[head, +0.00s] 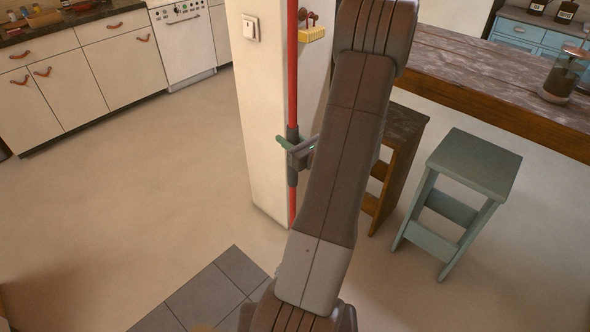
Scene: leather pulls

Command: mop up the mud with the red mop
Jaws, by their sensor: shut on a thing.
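The red mop (292,70) stands close to upright in front of the white pillar. Its long red handle runs from the top edge of the picture down to near the pillar's foot, with a dark grip section partway. My gripper (292,146), with greenish fingers, is shut on the handle at that dark section. My arm hides part of the area to its right. The mop's head cannot be made out, and its lower end is lost near my arm. No mud can be made out in this view.
The white pillar (263,120) stands right behind the mop. A blue-green stool (475,163) and a dark wooden stool (397,150) stand to the right by a wooden counter (460,75). White cabinets (122,70) line the back left. Open floor (140,170) lies left; grey tiles (205,298) are at the bottom.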

